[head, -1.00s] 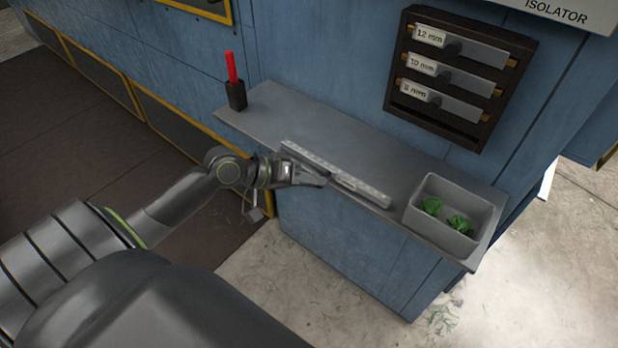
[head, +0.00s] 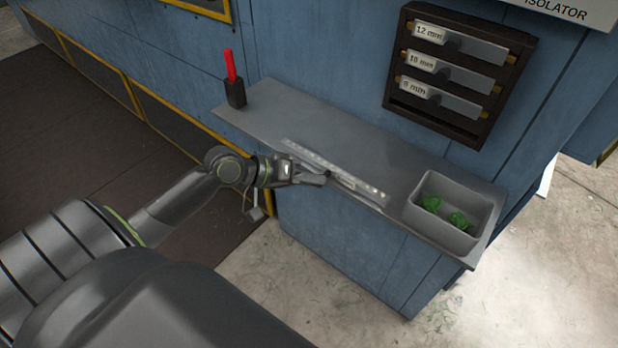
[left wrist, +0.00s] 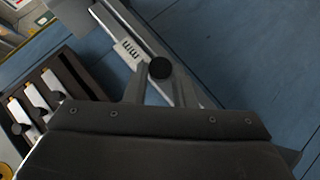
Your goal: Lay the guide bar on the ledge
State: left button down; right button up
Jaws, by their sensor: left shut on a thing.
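The guide bar (head: 362,188) is a long pale strip over the front part of the grey ledge (head: 285,108). In the left wrist view the bar (left wrist: 129,48) carries an "mm" label and a round black knob (left wrist: 160,68). My left gripper (head: 326,180) is shut on the bar, its fingers (left wrist: 160,86) on either side at the knob. Whether the bar touches the ledge cannot be told. My right gripper is in neither view.
A grey bin (head: 443,236) with green clumps stands at the ledge's right end. A red-handled tool in a dark holder (head: 235,94) stands at the left end. A dark wall rack (head: 440,107) holds bars marked 12, 10 and 8 mm. The ledge behind the bar is clear.

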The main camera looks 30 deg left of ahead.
pick_arm(q)
jog(key=shift+f, duration=0.2)
dwell(0.6)
jog(key=c, duration=1.1)
grip_release()
jog(key=shift+c, duration=0.2)
jog(key=shift+a, duration=0.1)
jog(key=p+v, duration=0.8)
jog(key=v, duration=0.9)
jog(key=shift+s+p, duration=0.15)
jog(key=shift+p, duration=0.2)
